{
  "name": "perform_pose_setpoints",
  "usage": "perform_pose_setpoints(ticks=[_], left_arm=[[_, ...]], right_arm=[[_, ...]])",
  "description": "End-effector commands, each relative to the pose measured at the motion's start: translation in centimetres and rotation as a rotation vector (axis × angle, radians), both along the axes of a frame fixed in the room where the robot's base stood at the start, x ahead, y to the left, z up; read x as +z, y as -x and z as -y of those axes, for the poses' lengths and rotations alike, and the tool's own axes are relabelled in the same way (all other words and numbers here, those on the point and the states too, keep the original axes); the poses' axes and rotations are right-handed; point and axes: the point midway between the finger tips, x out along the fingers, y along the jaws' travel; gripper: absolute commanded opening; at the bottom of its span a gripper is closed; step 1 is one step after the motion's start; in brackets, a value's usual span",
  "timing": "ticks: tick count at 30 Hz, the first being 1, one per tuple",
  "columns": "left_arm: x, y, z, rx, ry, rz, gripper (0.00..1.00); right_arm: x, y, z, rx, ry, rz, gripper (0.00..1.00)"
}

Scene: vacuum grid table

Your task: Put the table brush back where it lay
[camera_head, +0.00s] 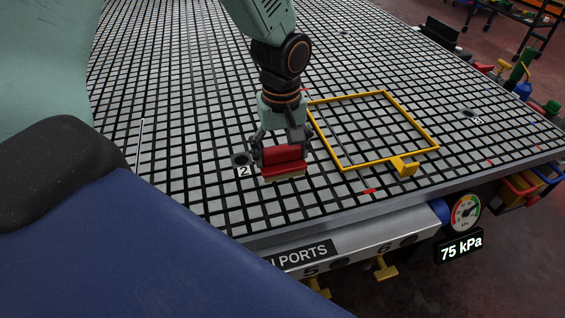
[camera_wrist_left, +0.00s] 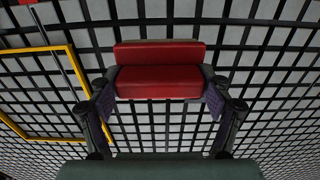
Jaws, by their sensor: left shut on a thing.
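The table brush (camera_head: 284,158) has a red body with a pale strip of bristles along its lower edge in the head view. My left gripper (camera_head: 282,150) points down and is shut on the brush, near the front edge of the grid table (camera_head: 190,85). In the left wrist view the red brush (camera_wrist_left: 160,78) sits between the two fingers of my left gripper (camera_wrist_left: 160,95). I cannot tell whether the bristles touch the table. My right gripper is not in view.
A yellow frame (camera_head: 328,145) with a tab lies on the grid just right of the brush. A port marked 2 (camera_head: 241,159) is just left of it. A gauge (camera_head: 466,213) and a 75 kPa display (camera_head: 461,247) are at the front edge. The grid behind is clear.

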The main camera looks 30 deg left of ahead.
Motion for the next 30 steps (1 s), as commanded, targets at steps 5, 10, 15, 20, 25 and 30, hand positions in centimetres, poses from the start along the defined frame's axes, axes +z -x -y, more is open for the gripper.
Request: perform_pose_setpoints(ticks=[5,10,15,20,25,30], left_arm=[[-2.7,-0.1,-0.1,0.0,0.0,-0.003,0.44],[-3.2,-0.3,0.0,0.0,0.0,0.0,0.44],[-3.2,-0.3,0.0,-0.001,0.0,0.0,0.44],[-3.7,-0.3,0.0,-0.001,0.0,0.0,0.44],[-4.1,-0.3,0.0,-0.001,0.0,0.0,0.44],[-4.3,-0.3,0.0,-0.001,0.0,0.0,0.86]], right_arm=[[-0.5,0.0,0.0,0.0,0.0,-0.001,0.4],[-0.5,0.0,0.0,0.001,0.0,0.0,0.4],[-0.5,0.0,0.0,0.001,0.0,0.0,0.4],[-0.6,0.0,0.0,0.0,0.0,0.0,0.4],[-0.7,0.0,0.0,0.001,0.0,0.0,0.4],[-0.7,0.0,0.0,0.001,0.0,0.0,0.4]])
